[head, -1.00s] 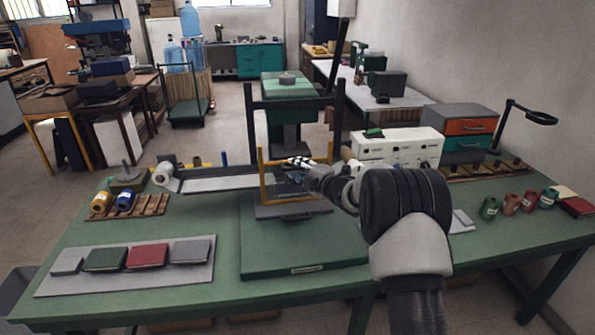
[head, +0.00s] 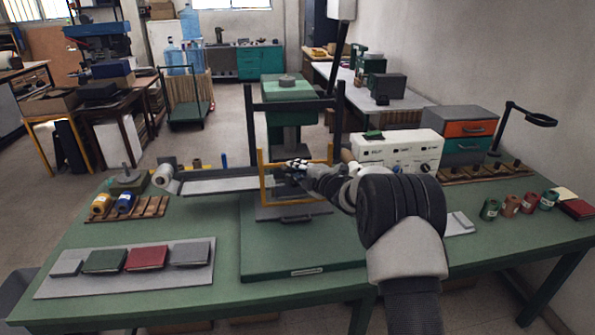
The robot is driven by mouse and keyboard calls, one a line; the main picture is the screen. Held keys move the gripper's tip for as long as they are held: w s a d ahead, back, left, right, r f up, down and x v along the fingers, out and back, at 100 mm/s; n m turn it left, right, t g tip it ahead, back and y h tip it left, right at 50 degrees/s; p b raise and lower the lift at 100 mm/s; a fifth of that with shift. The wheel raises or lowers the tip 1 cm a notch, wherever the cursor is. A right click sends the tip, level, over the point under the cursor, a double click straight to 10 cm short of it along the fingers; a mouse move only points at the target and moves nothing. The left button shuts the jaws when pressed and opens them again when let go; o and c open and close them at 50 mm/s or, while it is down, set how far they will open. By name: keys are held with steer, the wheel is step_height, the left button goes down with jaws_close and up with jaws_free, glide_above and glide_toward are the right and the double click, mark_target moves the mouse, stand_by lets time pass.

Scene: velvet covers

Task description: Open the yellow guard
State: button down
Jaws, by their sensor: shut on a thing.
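The yellow guard (head: 263,184) is an upright yellow frame on the front of the dark press (head: 251,130), in the middle of the green bench. Its left post and part of its top bar show, and its right side is partly hidden behind my arm. My gripper (head: 297,166) reaches in from the right and is shut at the guard's top bar. The fingertips are small here, and the exact contact is hard to make out. The press bed (head: 285,212) lies below the guard.
A white control box (head: 395,150) stands right of the press. A long grey feed tray (head: 220,185) runs left from it. A grey board with several cloth-covered pieces (head: 125,282) lies front left. Spools and jars stand at both sides. The green front plate (head: 300,252) is clear.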

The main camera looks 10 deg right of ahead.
steer(key=shift+s+f, duration=0.1)
steer(key=shift+f, duration=0.35)
step_height(320, 180, up, 16)
steer(key=p, duration=0.8)
steer(key=shift+p, duration=0.35)
steer(key=shift+f, duration=0.1)
steer(key=c, duration=1.7)
jaws_free()
steer(key=shift+f, duration=0.1)
steer(key=shift+o, duration=0.2)
steer(key=v, duration=1.2)
